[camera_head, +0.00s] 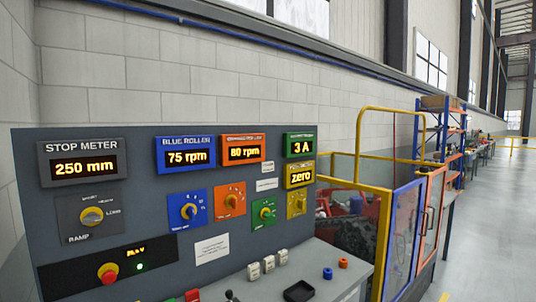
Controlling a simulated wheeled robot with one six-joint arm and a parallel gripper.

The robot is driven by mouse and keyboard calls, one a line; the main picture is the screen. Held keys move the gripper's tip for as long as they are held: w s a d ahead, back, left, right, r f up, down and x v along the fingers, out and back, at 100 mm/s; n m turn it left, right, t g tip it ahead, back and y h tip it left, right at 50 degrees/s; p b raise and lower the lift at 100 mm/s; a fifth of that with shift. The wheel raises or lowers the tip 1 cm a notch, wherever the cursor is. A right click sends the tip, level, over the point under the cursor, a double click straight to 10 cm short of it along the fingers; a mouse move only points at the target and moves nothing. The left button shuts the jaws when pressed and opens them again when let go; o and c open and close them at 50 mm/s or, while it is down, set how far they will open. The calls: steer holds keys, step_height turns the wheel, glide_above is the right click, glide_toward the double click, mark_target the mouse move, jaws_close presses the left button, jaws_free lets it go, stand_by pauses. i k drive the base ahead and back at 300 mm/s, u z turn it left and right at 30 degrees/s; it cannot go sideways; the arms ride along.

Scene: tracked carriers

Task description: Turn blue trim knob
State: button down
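My gripper is not in view, and nothing covers the knob.
To its right sit knobs on orange (231,201), green (264,213) and yellow (297,204) plates. A ramp knob (92,216) and red button (107,273) are at left. The desk holds switches, a black tray (299,291) and small rings. A yellow-railed enclosure (385,230) stands right; the floor beyond is open.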

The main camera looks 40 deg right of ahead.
mark_target(190, 211)
steer(key=z, duration=1.05)
steer(key=k, duration=0.25)
steer(key=u, duration=0.5)
steer(key=i, duration=0.85)
steer(key=u, duration=0.1)
